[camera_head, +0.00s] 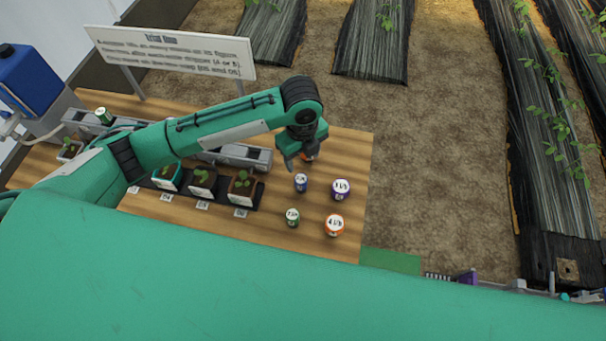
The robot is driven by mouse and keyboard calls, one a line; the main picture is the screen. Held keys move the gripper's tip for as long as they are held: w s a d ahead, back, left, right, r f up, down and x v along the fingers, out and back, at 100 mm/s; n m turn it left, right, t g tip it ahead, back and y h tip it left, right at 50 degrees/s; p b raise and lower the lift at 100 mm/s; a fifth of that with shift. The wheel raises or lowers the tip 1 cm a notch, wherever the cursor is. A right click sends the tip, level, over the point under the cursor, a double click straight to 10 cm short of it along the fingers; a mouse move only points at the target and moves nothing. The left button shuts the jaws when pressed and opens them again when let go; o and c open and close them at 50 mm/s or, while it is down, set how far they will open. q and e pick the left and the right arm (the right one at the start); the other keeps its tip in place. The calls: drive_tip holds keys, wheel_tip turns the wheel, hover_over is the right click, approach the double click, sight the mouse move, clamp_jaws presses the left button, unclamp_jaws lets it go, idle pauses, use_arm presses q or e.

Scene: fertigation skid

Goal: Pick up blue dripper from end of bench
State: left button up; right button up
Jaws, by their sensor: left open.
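Several small capped drippers stand on the right end of the wooden bench (275,232). A small blue-purple one (301,183) stands close below my left gripper (299,163) in the picture. A wider blue-purple one (341,190) is to its right. A small green one (292,217) and a wider orange one (334,226) stand nearer the front edge. My left gripper is open and points down over the bench. A bit of orange (309,157) shows beside its fingers, mostly hidden. I see nothing held. My right gripper is not in view.
Potted seedlings (241,186) stand in a black tray left of the drippers, with labels in front. Grey equipment (245,155) lies behind them. A white sign (170,52) stands at the back. A blue tank (30,78) is at far left. Soil lies beyond the bench's right edge.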

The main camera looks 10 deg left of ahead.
sight(301, 179)
use_arm(q)
wheel_tip(301, 179, down, 8)
drive_tip(key=shift+a+f+p, duration=0.15)
drive_tip(key=shift+p, duration=0.7)
drive_tip(key=shift+f, duration=0.3)
wheel_tip(301, 179, down, 4)
drive_tip(key=shift+a+r+p, duration=0.1)
drive_tip(key=shift+r+p, duration=0.1)
drive_tip(key=shift+p, duration=0.75)
drive_tip(key=shift+f, duration=0.5)
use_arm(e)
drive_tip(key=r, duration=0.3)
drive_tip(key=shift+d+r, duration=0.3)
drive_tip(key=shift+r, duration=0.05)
use_arm(q)
drive_tip(key=shift+c, duration=1.3)
drive_tip(key=c, duration=0.8)
